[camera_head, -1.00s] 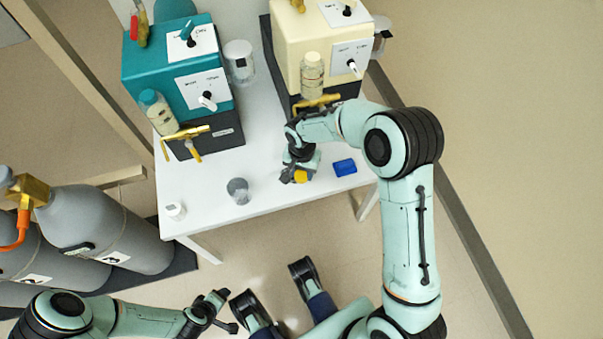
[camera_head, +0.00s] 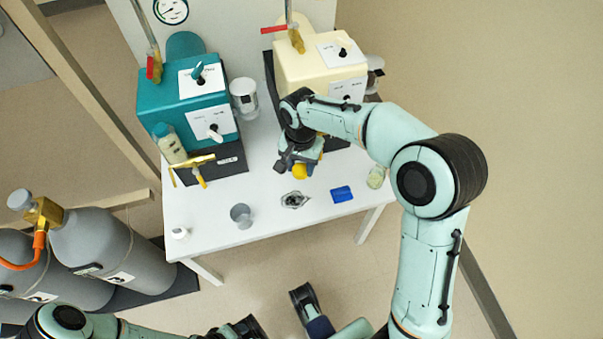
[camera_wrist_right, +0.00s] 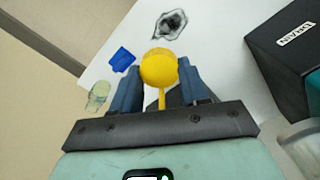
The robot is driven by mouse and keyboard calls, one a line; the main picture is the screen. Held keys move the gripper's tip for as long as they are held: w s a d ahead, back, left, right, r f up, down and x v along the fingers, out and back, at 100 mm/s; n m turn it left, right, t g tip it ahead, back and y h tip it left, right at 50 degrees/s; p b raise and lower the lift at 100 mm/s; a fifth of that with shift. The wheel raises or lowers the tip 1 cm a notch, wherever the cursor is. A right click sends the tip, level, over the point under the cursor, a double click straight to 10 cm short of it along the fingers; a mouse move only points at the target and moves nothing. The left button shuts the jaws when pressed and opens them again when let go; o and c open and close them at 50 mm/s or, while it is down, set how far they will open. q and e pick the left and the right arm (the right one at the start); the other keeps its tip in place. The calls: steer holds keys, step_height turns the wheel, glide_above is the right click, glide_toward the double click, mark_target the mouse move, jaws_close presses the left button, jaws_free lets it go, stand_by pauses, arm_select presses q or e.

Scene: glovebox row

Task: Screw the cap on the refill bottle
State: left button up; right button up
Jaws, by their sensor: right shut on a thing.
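My right gripper (camera_head: 299,167) is shut on a yellow round-headed thing (camera_head: 300,171) above the table. In the right wrist view the yellow thing (camera_wrist_right: 159,68) sits between the two blue fingers, with a thin stem pointing back toward the palm. Whether it is a cap is not clear. A pale green bottle (camera_head: 376,177) stands at the table's right edge and also shows in the right wrist view (camera_wrist_right: 98,96); I cannot make out a cap on it. Another bottle (camera_head: 170,144) with a teal cap is at the teal box. My left gripper is at the bottom edge, largely cut off.
A white table (camera_head: 262,228) carries a blue block (camera_head: 342,194), a grey crumpled-looking patch (camera_head: 294,200), a grey cup (camera_head: 241,215) and a small white thing (camera_head: 180,233). The teal box (camera_head: 183,98) and cream box (camera_head: 300,68) stand behind. Grey cylinders (camera_head: 95,240) are left.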

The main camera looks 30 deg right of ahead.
steer(key=shift+r, duration=0.65)
steer(key=w+a+f+n, duration=0.2)
steer(key=w+a+n, duration=0.2)
steer(key=n, duration=0.5)
steer(key=shift+w+a, duration=0.35)
steer(key=shift+a, duration=0.45)
